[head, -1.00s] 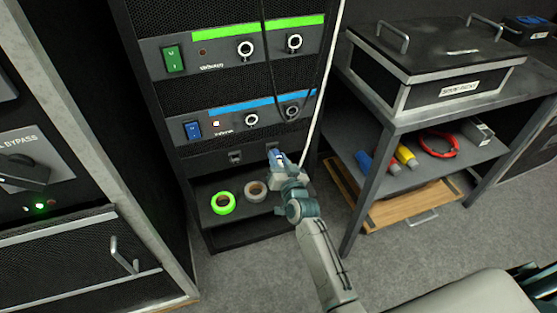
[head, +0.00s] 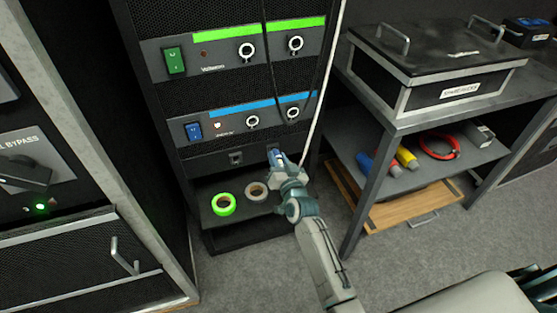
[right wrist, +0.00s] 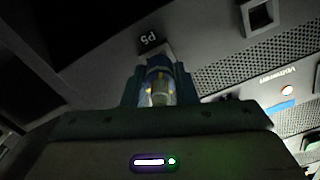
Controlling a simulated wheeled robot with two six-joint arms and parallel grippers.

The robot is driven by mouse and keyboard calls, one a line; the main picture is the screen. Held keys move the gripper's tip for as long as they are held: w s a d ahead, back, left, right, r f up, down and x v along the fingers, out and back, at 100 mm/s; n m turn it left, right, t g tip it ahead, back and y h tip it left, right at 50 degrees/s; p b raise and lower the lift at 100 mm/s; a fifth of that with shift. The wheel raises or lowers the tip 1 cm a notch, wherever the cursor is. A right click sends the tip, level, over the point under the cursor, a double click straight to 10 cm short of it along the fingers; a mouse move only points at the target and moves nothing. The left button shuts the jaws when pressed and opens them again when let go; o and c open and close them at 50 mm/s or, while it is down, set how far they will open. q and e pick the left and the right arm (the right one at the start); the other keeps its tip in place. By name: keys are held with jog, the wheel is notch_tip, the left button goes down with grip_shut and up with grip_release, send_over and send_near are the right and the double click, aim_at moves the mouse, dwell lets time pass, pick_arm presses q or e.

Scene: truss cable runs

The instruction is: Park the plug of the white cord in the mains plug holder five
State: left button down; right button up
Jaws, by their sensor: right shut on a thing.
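My right gripper (head: 277,157) is at the lower panel of the rack, right of an empty-looking square socket (head: 236,158). In the right wrist view its fingers (right wrist: 159,84) are shut on a plug (right wrist: 158,88) that looks bluish and pale. The plug points at the panel, just under an upside-down label P5 (right wrist: 149,40). The holder at P5 is hidden behind plug and fingers, so I cannot tell whether the plug is in it. The white cord (head: 322,95) hangs down the rack's right side towards the gripper; its join to the plug is hidden. My left gripper is out of view.
A black cable (head: 268,70) hangs down the rack front. A green tape roll (head: 223,204) and a pale tape roll (head: 256,191) lie on the shelf below. A bench with a lidded box (head: 440,65) stands at right.

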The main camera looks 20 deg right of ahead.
jog(key=shift+w, duration=0.4)
dwell(0.4)
dwell(0.6)
jog(key=o, duration=1.1)
jog(key=shift+s+b, duration=0.3)
jog(key=shift+s, duration=2.2)
jog(key=shift+s+d+b, duration=0.1)
jog(key=shift+s+b, duration=0.35)
jog(key=shift+s, duration=1.55)
